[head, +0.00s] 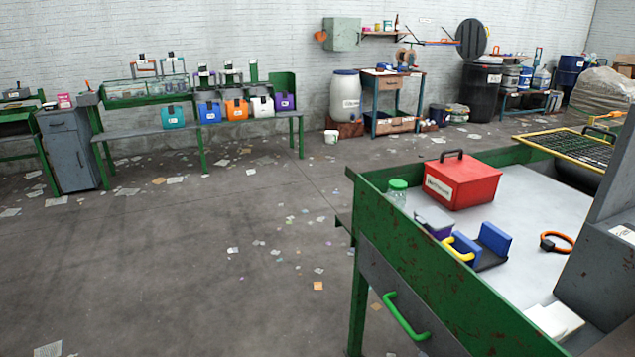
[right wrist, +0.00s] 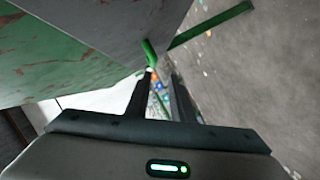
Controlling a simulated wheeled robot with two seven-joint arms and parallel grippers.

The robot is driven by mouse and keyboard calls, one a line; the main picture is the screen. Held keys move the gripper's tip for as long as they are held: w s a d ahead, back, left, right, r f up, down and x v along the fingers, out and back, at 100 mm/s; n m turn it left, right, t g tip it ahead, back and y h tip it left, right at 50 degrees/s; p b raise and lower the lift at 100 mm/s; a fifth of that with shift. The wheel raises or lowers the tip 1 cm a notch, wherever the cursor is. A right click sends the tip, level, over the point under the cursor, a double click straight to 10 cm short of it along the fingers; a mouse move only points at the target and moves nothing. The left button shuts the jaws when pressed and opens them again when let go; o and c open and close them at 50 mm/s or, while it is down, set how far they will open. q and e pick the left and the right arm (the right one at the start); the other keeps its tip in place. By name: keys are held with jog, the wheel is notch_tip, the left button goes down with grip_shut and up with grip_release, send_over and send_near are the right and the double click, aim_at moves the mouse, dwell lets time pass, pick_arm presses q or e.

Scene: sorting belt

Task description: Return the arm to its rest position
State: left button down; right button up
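My right gripper (right wrist: 160,80) shows only in the right wrist view. Its two dark fingers stand apart with a gap between them, and I see nothing held there. Past the fingertips is floor with scattered scraps. A green handle-like part (right wrist: 150,53) lies just beyond the left fingertip; I cannot tell whether it touches. A green and grey worn metal surface (right wrist: 60,65) fills the upper left of that view. Neither gripper shows in the head view, and my left gripper is in no view.
A green-sided bench (head: 425,275) with a green drawer handle (head: 405,316) stands at right in the head view. It holds a red box (head: 462,181), a green-lidded jar (head: 397,193) and an orange ring (head: 556,242). The littered floor (head: 200,270) to its left is open.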

jog(key=s+a+f+m+g, duration=0.25)
jog(key=s+f, duration=0.35)
jog(key=f, duration=0.6)
jog(key=s+a+f+m+g, duration=0.25)
jog(key=s+f, duration=0.35)
jog(key=f, duration=0.6)
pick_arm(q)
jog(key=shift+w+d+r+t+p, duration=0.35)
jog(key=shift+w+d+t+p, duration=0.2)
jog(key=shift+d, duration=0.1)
pick_arm(e)
jog(key=s+a+f+m+g, duration=0.2)
jog(key=s+f, duration=0.5)
jog(key=s, duration=0.1)
jog(key=s+a+f+m+g+y, duration=0.1)
jog(key=s+f+m+g, duration=0.1)
jog(key=s+f, duration=0.5)
jog(key=shift+s+a+g, duration=0.35)
jog(key=shift+s+g, duration=0.05)
jog(key=shift+s, duration=0.3)
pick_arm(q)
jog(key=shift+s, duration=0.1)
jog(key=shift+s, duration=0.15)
